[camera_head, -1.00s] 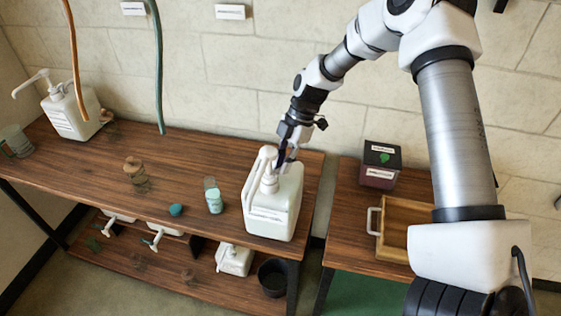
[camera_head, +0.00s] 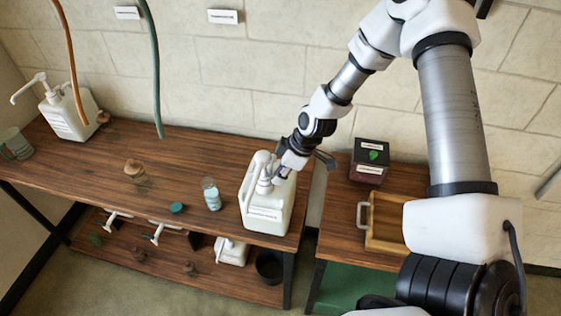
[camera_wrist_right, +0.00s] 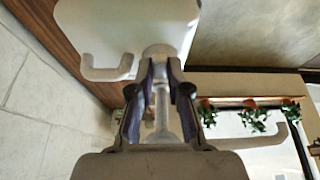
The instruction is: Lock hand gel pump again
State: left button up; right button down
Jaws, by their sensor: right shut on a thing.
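A white square hand gel bottle (camera_head: 265,216) with a white pump stands upright at the right end of the wooden shelf table. My right gripper (camera_head: 279,178) reaches down from the upper right and is shut on the pump (camera_head: 264,187) at the bottle's top. In the right wrist view, the dark fingers of my right gripper (camera_wrist_right: 160,95) lie on both sides of the pale pump stem (camera_wrist_right: 161,115). The white bottle (camera_wrist_right: 125,25) lies beyond them. The fingers partly hide the pump, so I cannot tell whether it is locked. My left gripper is out of view.
Another white pump bottle (camera_head: 68,112) stands at the far left. A small clear bottle (camera_head: 211,194), a teal lid (camera_head: 176,207) and a brown jar (camera_head: 135,171) are nearby. A dark box (camera_head: 370,160) and a wooden tray (camera_head: 364,226) sit on the right table.

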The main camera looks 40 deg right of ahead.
jog(key=shift+s+a+m+p, duration=0.15)
jog(key=shift+s+m+p, duration=0.1)
jog(key=shift+m+p, duration=0.2)
jog(key=shift+f, duration=0.1)
jog(key=c, duration=1.2)
grip_release()
jog(key=shift+o, duration=0.4)
jog(key=shift+w, duration=0.1)
